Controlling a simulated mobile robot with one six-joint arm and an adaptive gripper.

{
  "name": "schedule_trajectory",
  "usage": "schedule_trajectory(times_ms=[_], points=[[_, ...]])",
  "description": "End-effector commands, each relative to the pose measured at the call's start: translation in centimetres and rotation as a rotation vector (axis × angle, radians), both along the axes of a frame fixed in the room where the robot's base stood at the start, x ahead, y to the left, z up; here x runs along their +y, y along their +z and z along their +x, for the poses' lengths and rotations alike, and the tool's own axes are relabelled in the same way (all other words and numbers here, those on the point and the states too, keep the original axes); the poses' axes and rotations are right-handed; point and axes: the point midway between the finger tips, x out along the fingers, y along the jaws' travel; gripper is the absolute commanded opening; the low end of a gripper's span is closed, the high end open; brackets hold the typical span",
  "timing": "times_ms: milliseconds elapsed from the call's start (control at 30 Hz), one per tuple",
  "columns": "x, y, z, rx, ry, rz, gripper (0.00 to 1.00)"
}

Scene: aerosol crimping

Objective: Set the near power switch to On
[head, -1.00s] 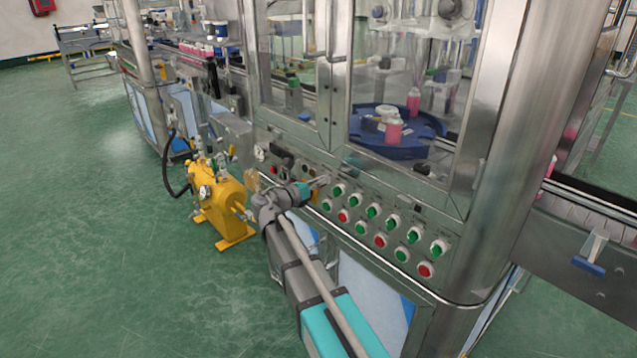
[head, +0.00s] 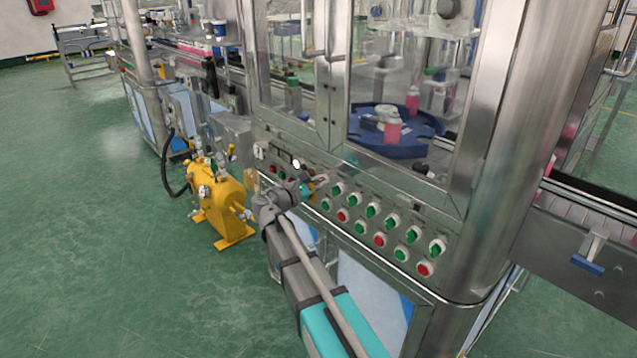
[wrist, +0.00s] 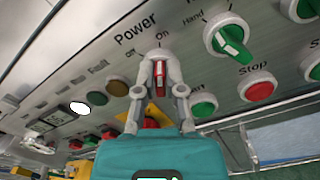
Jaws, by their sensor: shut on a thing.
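The near power switch (wrist: 159,70) is a red-handled rotary knob under the "Power" label in the wrist view. Its handle stands nearly upright in that picture, lined up with the "On" mark; the "Off" mark is to its left. My gripper (wrist: 159,85) is shut on the handle, one finger on each side, and hides part of the knob's rim. In the head view, my gripper (head: 319,184) is at the left end of the knob rows, and the switch is too small and covered to read there.
A white lamp (wrist: 80,107) glows beside a small display (wrist: 57,122). A green Hand selector (wrist: 229,37) and a red Stop button (wrist: 258,86) sit close to the right. A yellow machine (head: 222,203) stands left of my arm.

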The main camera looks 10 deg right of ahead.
Motion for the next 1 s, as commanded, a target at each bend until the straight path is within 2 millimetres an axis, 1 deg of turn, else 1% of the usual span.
schedule_trajectory(times_ms=[200, 533, 567, 600, 733, 1000], points=[[-0.04, -0.02, -0.06, -0.033, -0.001, 0.020, 0.00], [-0.04, -0.03, -0.06, -0.037, -0.001, 0.022, 0.00], [-0.04, -0.03, -0.06, -0.036, -0.002, 0.022, 0.15], [-0.04, -0.03, -0.06, -0.036, -0.002, 0.022, 0.22], [-0.03, -0.02, -0.06, -0.035, -0.001, 0.021, 0.46], [-0.02, -0.02, -0.03, -0.035, -0.001, 0.021, 0.47]])
